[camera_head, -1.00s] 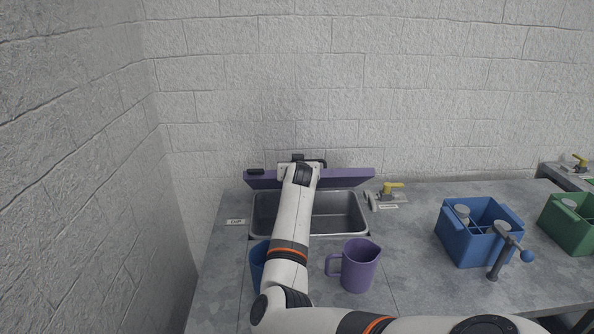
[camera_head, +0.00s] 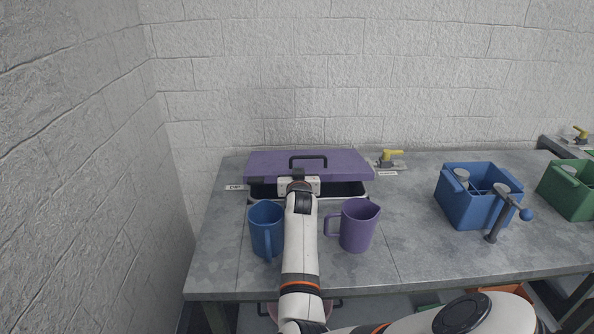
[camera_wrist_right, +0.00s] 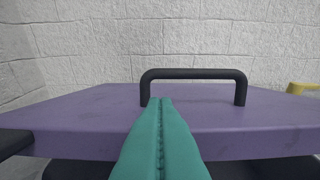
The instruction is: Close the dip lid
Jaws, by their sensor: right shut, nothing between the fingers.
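The dip lid (camera_head: 345,162) is a purple panel with a black handle (camera_head: 308,161) on top. It is hinged at the back and tilted, with its front edge raised above the sink basin (camera_head: 345,190), leaving a dark gap. My right gripper (camera_head: 298,178) is at the lid's front edge, left of its middle. In the right wrist view its teal fingers (camera_wrist_right: 160,130) are pressed together and empty, just in front of the lid (camera_wrist_right: 90,115) and below the handle (camera_wrist_right: 193,75). Contact with the lid cannot be told. My left gripper is not in view.
A blue jug (camera_head: 266,230) and a purple jug (camera_head: 358,225) stand on the grey counter in front of the basin, either side of my arm. A yellow-handled valve (camera_head: 391,156) is behind right. A blue crate (camera_head: 470,205) and a green crate (camera_head: 570,190) stand further right.

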